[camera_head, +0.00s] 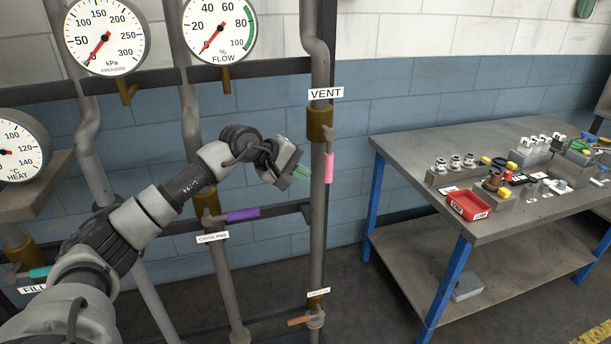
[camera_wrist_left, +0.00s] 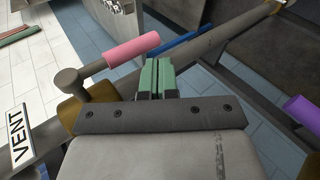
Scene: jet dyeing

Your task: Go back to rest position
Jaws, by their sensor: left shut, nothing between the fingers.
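My left arm reaches in from the left in the head view. My left gripper (camera_head: 301,172) is shut and empty, with green fingertips pointing right, just left of the pink vent valve handle (camera_head: 328,167). The handle hangs down below the VENT label (camera_head: 325,93). In the left wrist view the shut green fingers (camera_wrist_left: 156,77) are in the middle, with the pink handle (camera_wrist_left: 132,50) beside them to the upper left. They appear apart from it. My right gripper is not in view.
Vertical pipes carry a purple cooling handle (camera_head: 243,215), a teal handle (camera_head: 40,272) and an orange handle (camera_head: 299,321). Pressure (camera_head: 105,37) and flow (camera_head: 220,28) gauges hang above. A workbench (camera_head: 400,147) with a red tray (camera_head: 469,216) and small parts stands at the right.

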